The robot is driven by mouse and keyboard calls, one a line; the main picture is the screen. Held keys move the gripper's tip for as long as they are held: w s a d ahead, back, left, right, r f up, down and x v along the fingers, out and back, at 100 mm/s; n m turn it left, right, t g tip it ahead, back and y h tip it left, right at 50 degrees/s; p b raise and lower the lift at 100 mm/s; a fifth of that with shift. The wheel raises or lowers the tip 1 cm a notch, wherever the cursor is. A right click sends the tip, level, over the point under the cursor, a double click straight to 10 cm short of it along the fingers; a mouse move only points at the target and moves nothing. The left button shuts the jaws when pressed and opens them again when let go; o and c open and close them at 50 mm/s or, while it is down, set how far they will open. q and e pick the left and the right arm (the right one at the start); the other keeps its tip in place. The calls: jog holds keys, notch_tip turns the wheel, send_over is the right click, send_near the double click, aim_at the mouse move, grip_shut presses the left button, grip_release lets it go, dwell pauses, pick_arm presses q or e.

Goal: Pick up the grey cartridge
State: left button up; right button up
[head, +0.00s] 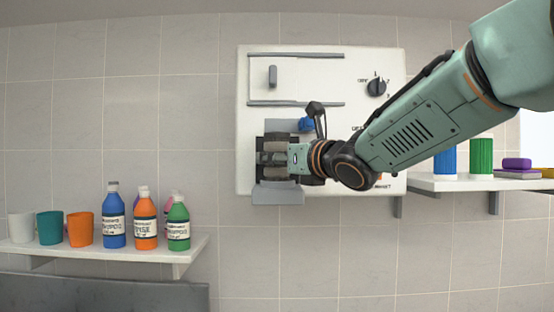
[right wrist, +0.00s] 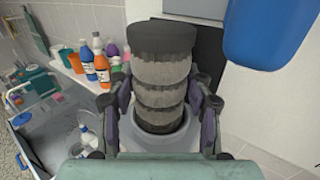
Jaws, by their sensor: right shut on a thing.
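The grey cartridge (right wrist: 160,75) is a ribbed grey cylinder with a dark end, large in the middle of the right wrist view. My right gripper (right wrist: 158,98) is shut on it, with one finger on each side. In the head view my right gripper (head: 284,160) is at the lower left of the white wall panel (head: 330,75), in front of a dark recess with a grey ledge (head: 278,196) below. The gripper hides much of that recess there. I cannot tell whether the cartridge still touches the panel. My left gripper is not in view.
A blue part (head: 306,124) is close above the gripper, and a black knob (head: 376,87) is on the panel. The left shelf (head: 155,252) holds cups and several bottles. The right shelf (head: 450,184) holds blue and green containers. The wall between the left shelf and panel is clear.

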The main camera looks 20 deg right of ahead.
jog(key=shift+w+d+f, duration=0.1)
jog(key=c, duration=0.5)
jog(key=shift+o, duration=0.2)
jog(key=shift+w+a+r, duration=0.1)
jog(key=shift+a+r, duration=0.1)
jog(key=shift+r, duration=0.15)
jog(key=shift+d+r+p, duration=0.25)
jog(key=shift+p, duration=0.05)
jog(key=shift+a+r, duration=0.15)
jog(key=shift+r, duration=0.05)
